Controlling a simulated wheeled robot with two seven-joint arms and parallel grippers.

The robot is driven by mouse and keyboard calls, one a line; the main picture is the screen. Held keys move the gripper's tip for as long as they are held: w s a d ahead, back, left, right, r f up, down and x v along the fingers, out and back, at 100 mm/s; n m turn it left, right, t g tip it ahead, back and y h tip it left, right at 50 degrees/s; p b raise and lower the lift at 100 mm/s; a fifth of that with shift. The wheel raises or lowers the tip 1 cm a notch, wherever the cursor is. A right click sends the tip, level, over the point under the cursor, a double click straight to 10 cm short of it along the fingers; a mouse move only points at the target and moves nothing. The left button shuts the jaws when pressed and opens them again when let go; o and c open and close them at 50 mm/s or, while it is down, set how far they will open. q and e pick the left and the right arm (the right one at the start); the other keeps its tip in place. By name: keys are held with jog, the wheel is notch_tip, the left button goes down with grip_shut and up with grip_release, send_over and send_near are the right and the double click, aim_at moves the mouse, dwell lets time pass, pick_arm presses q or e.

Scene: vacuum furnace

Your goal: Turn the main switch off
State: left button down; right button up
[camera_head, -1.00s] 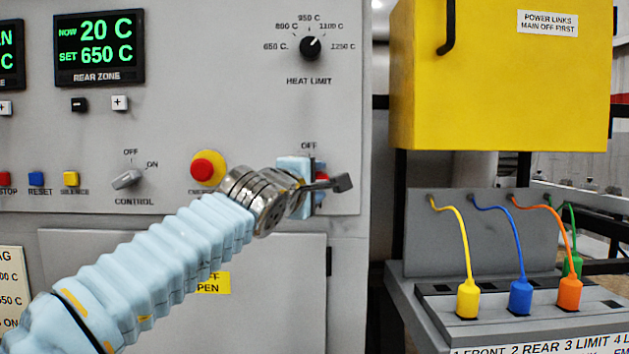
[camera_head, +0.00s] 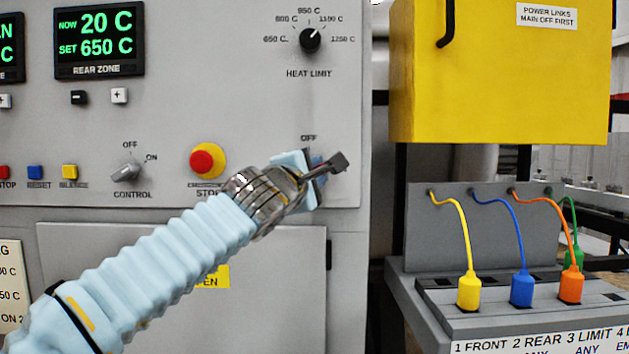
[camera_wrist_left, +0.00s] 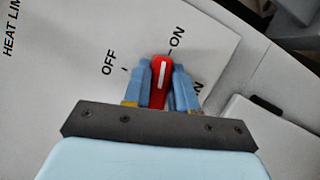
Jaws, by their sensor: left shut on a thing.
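The main switch is a red handle with a white line (camera_wrist_left: 161,78), seen in the left wrist view. My left gripper (camera_wrist_left: 161,85) is shut on this handle, with its light blue fingers on both sides of it. The white line points between the OFF mark and the ON mark, closer to ON. In the head view my left gripper (camera_head: 303,183) is at the panel just below the OFF label (camera_head: 308,138) and tilted; it hides the switch there. My right gripper is not in view.
A red emergency stop button (camera_head: 203,160) on a yellow base sits just left of my left wrist. The control knob (camera_head: 126,172) is further left, and the heat limit knob (camera_head: 310,40) is above. A yellow box (camera_head: 500,85) and several coloured plugs stand at the right.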

pick_arm(q)
jog(key=n+t+b, duration=0.1)
jog(key=n+b, duration=0.1)
jog(key=n, duration=0.1)
jog(key=n+t+y+b, duration=0.1)
jog(key=n+b, duration=0.2)
jog(key=shift+f, duration=0.2)
jog(key=n+t+y+b, duration=0.1)
jog(key=n+b, duration=0.1)
jog(key=n, duration=0.1)
jog(key=shift+a+r+n, duration=0.1)
jog(key=shift+n, duration=0.3)
jog(key=n+t+y+b, duration=0.1)
jog(key=n+y, duration=0.1)
jog(key=n, duration=0.3)
jog(key=shift+r+y+b, duration=0.15)
jog(key=shift+y+b, duration=0.25)
jog(key=shift+a+r+n+t+y, duration=0.15)
jog(key=shift+n+y, duration=0.45)
jog(key=shift+n, duration=0.5)
jog(key=shift+a+f+n+t+y, duration=0.15)
jog(key=shift+n+y, duration=0.45)
jog(key=shift+n, duration=0.5)
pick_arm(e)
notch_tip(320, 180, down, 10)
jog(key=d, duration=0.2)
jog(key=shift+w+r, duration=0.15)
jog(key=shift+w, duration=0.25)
pick_arm(q)
jog(key=shift+r, duration=0.15)
